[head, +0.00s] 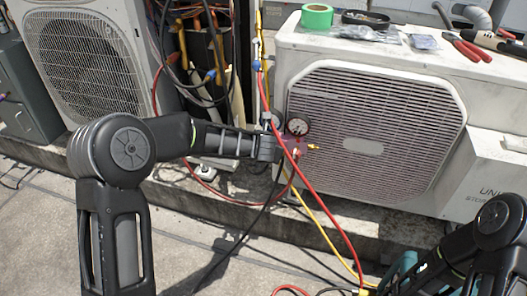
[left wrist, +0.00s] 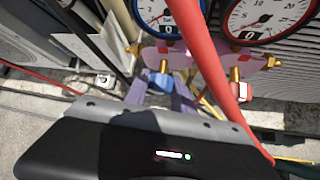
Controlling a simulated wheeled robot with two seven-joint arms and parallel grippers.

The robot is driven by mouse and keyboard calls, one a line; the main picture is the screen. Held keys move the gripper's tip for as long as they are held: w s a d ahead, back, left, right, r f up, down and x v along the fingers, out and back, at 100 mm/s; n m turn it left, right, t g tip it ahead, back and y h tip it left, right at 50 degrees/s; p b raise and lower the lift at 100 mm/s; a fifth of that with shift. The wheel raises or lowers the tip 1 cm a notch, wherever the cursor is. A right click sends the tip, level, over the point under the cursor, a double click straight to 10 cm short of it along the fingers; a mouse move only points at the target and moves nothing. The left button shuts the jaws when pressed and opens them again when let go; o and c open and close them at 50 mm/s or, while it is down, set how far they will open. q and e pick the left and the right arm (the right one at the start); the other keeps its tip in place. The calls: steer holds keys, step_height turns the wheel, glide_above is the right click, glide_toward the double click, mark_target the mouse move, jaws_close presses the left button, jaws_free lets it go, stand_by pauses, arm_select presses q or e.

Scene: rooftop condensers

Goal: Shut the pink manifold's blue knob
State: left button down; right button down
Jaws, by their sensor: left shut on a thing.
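The pink manifold (left wrist: 240,64) hangs in front of the right condenser, with a blue-rimmed gauge (left wrist: 160,14) and a red-rimmed gauge (left wrist: 268,14) on top in the left wrist view. My left gripper (head: 270,148) is at the manifold's left side. In the left wrist view its fingers (left wrist: 160,93) are shut on the blue knob (left wrist: 161,80), which is partly hidden between them. My right arm shows at the lower right, but its gripper is out of view.
A red hose (head: 325,205) crosses in front of the manifold, with a yellow hose (head: 318,200) beside it. The right condenser (head: 375,130) stands close behind. Green tape (head: 317,17) and red-handled pliers (head: 467,46) lie on its top. Another condenser (head: 90,60) stands left.

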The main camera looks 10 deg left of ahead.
arm_select(q)
steer(key=shift+d+f+m+y, duration=0.15)
steer(key=shift+m+y, duration=0.45)
steer(key=shift+y, duration=0.4)
steer(key=shift+m+t+y, duration=0.5)
steer(key=shift+m+y, duration=0.2)
steer(key=shift+y, duration=0.4)
steer(key=m+t+y+b, duration=0.1)
steer(key=m+y, duration=0.1)
steer(key=shift+f+y+b, duration=0.1)
steer(key=shift+y+b, duration=0.25)
steer(key=shift+y, duration=0.05)
steer(key=shift+a+m+t+y+b, duration=0.2)
steer(key=shift+m+t+y+b, duration=0.35)
steer(key=shift+y, duration=0.15)
steer(key=shift+r, duration=0.2)
steer(key=c, duration=1.1)
jaws_free()
steer(key=shift+o, duration=0.2)
steer(key=shift+d, duration=0.1)
